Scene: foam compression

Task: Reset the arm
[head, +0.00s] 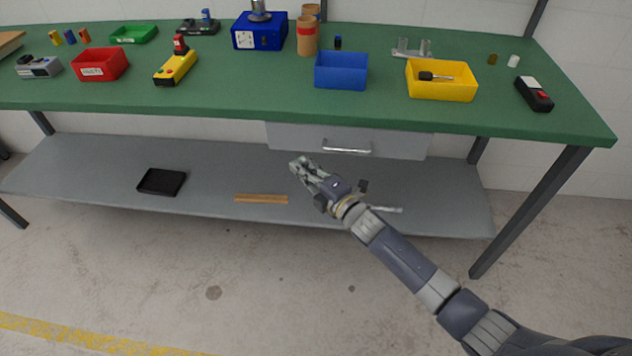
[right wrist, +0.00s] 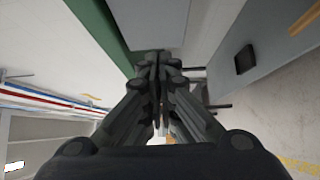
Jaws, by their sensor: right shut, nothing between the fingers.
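My right gripper (head: 302,166) is in front of the bench, below the green top and near the drawer, with its arm coming in from the lower right. Its fingers are shut and empty. In the right wrist view the closed fingers (right wrist: 158,65) fill the middle, with nothing between them. My left gripper is not in view.
The green workbench (head: 230,95) holds a red bin (head: 101,65), a blue bin (head: 341,71), a yellow bin (head: 441,92) and a yellow device (head: 176,68). The grey drawer (head: 400,143) is closed. The lower shelf (head: 90,165) holds a black tray (head: 162,182) and wooden strips (head: 261,199). The floor in front is clear.

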